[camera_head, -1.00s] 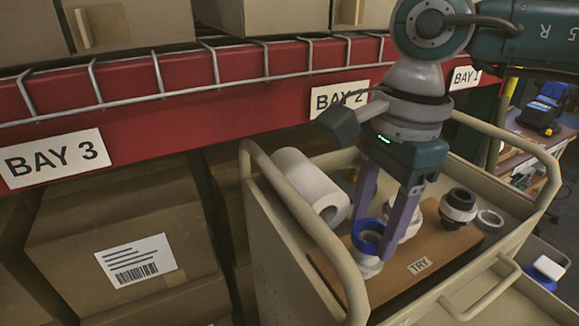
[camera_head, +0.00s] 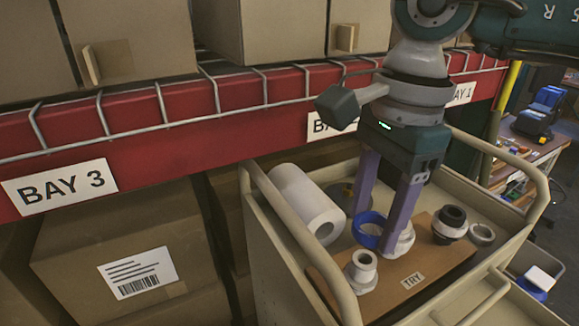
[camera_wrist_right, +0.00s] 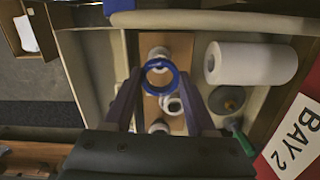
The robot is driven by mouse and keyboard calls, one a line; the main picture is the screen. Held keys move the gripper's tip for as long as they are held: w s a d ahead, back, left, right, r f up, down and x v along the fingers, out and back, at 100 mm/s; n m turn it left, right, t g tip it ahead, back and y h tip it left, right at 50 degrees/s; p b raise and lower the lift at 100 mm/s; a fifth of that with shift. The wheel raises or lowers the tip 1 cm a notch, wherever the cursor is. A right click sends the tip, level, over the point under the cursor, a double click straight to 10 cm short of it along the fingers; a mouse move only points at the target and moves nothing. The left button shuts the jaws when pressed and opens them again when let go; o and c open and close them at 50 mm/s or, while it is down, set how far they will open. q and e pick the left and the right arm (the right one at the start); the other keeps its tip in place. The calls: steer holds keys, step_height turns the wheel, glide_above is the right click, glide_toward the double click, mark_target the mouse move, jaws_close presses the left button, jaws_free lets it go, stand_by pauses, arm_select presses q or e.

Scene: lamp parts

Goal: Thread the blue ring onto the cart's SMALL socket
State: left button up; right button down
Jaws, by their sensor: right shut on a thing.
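My right gripper (camera_head: 385,228) is shut on the blue ring (camera_head: 366,240) and holds it above the cart's wooden board. In the right wrist view the ring (camera_wrist_right: 160,88) sits between the two fingertips (camera_wrist_right: 160,73). A white socket (camera_head: 362,272) stands at the board's left end, bare and below the ring. A second white socket (camera_head: 405,243) stands mid-board, partly hidden by a finger. A socket with a dark top (camera_head: 450,222) stands at the right. I cannot tell for sure which is the SMALL one. The ring looks clear of all of them. My left gripper is out of view.
A white paper roll (camera_head: 305,203) lies on the cart behind the board. A loose pale ring (camera_head: 482,234) lies at the right. The cart's rail (camera_head: 315,240) borders the left side. The red shelf beam (camera_head: 220,155) with bay labels runs behind.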

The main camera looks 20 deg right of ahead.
mark_target(369, 237)
steer(key=shift+r+p, duration=0.35)
steer(key=shift+r, duration=0.55)
steer(key=shift+m, duration=0.6)
step_height(369, 237, down, 5)
steer(key=b, duration=0.4)
steer(key=shift+r, duration=0.15)
steer(key=shift+f, duration=0.3)
steer(key=shift+f+b, duration=0.1)
steer(key=shift+b, duration=0.25)
steer(key=shift+f+b, duration=1.2)
steer(key=shift+f, duration=0.05)
